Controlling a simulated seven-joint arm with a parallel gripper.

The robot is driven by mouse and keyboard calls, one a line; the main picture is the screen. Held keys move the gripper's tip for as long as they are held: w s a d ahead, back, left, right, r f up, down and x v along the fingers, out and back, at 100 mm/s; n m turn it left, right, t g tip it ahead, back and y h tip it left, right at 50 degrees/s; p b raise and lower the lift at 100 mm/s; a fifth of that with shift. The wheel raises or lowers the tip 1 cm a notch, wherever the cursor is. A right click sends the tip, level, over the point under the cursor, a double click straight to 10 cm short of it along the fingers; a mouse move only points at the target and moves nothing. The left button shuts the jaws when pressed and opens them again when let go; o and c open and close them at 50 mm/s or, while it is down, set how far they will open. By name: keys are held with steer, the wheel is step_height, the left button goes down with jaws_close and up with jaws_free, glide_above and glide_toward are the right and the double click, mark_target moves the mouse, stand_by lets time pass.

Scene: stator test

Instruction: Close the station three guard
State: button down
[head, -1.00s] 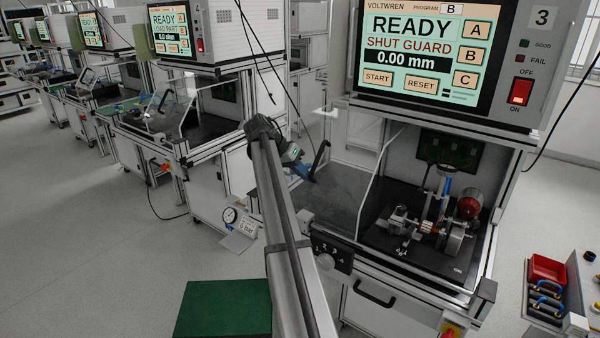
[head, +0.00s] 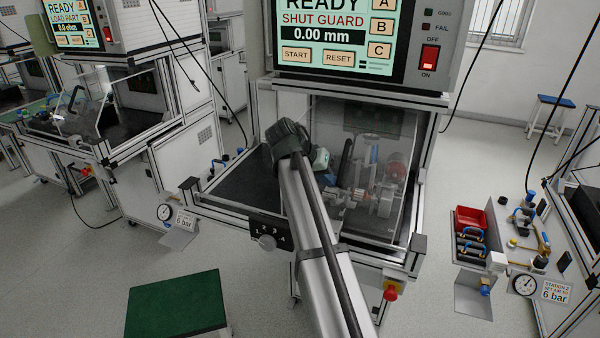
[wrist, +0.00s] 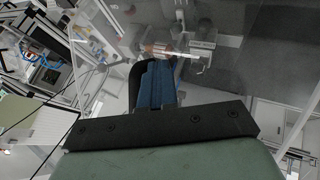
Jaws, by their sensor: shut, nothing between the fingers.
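Station three's guard (head: 340,118) is a clear panel. It now stands across the front of the test bay, with the stator fixture (head: 376,195) showing through it. I cannot tell whether it sits fully flush with the frame. Its black curved handle (wrist: 136,78) is right beside my fingers in the wrist view, seemingly touching them. My gripper (head: 331,178) is at the guard's handle side, its blue fingers (wrist: 157,84) shut with nothing held. My wrist and forearm hide part of the guard's left side. The station screen (head: 335,35) reads SHUT GUARD and 0.00 mm.
A selector knob (head: 267,242) is on the front rail, and a red and yellow button (head: 391,290) is at the lower right. A red bin (head: 469,219) and tools stand on the right-hand bench. A green-topped stool (head: 176,303) is at the lower left. Open floor lies between.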

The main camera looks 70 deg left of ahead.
steer(key=shift+w+d, duration=1.65)
steer(key=shift+d, duration=0.05)
steer(key=shift+w+d, duration=0.1)
steer(key=s+a+r, duration=0.2)
steer(key=s+r, duration=0.5)
steer(key=s, duration=0.3)
steer(key=shift+a+r, duration=0.15)
steer(key=shift+a, duration=0.25)
